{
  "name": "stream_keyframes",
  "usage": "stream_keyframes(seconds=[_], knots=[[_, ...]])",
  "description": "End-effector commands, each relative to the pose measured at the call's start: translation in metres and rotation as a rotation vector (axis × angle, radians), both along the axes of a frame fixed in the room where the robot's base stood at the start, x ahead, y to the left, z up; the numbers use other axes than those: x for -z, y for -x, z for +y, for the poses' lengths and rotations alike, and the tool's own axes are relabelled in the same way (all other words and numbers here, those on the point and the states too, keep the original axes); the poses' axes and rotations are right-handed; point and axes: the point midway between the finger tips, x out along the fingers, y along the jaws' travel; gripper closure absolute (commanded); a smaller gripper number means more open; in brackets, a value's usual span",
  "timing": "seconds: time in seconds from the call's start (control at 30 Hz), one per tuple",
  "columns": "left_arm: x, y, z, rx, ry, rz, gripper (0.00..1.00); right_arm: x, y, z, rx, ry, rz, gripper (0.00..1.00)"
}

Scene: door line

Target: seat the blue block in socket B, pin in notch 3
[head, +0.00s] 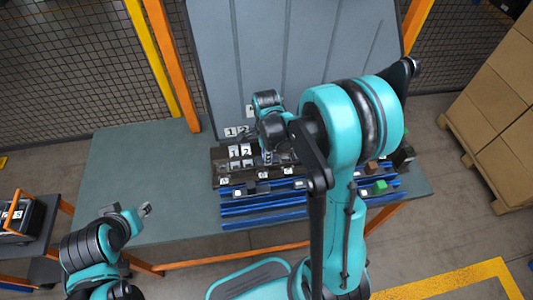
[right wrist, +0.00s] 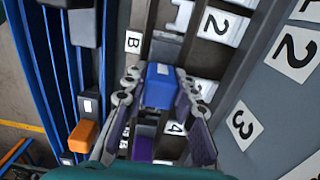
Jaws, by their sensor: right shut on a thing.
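My right gripper (right wrist: 158,95) is shut on the blue block (right wrist: 160,84), one finger on each side of it. The block is over the dark socket fixture, just below the label B (right wrist: 133,42) in the right wrist view. I cannot tell whether it touches the socket; its pin is not clear. Number labels 2 (right wrist: 216,25) and 4 (right wrist: 174,128) show beside it. In the head view my right gripper (head: 280,157) is at the fixture (head: 225,172), partly hidden by my arm, which hides the block. My left gripper (head: 145,210) is empty at the table's left front.
Blue rails (head: 262,211) run along the front of the fixture. A green block (head: 380,187) lies at the right. A grey panel (head: 235,50) stands behind. The table's left part (head: 140,165) is clear.

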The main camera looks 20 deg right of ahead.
Motion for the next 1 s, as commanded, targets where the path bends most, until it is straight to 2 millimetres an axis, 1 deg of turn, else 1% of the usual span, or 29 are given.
stream_keyframes(seconds=[0.1,0.13,0.17,0.2,0.5,0.57,0.63,0.77,1.0], knots=[[0.0,0.0,0.0,0.0,0.0,0.0,0.6,-0.001,0.0,0.0,0.0,0.0,0.0,1.0],[0.0,0.0,0.0,0.0,0.0,0.0,0.6,-0.001,0.0,0.0,0.0,0.0,0.0,0.68],[0.0,0.0,0.0,0.0,0.0,0.0,0.6,-0.001,0.0,0.0,0.0,0.0,0.0,0.6],[0.0,0.0,0.0,0.0,0.0,0.0,0.6,-0.001,0.0,0.0,0.0,0.0,0.0,0.49],[0.0,0.0,0.0,0.0,0.0,0.0,0.6,-0.001,0.0,0.0,0.0,0.0,0.0,0.49],[0.0,0.0,0.0,0.0,0.0,0.0,0.6,-0.003,0.0,0.0,0.0,0.0,0.0,0.49],[0.0,0.0,0.0,0.0,0.0,0.0,0.6,-0.01,0.0,0.0,0.0,0.0,0.0,0.49],[0.0,0.0,0.0,0.0,0.0,0.0,0.6,-0.033,0.001,0.0,0.0,0.0,0.0,0.49],[0.0,0.0,0.0,0.0,0.0,0.0,0.6,-0.085,0.0,0.0,0.0,0.0,0.0,0.49]])
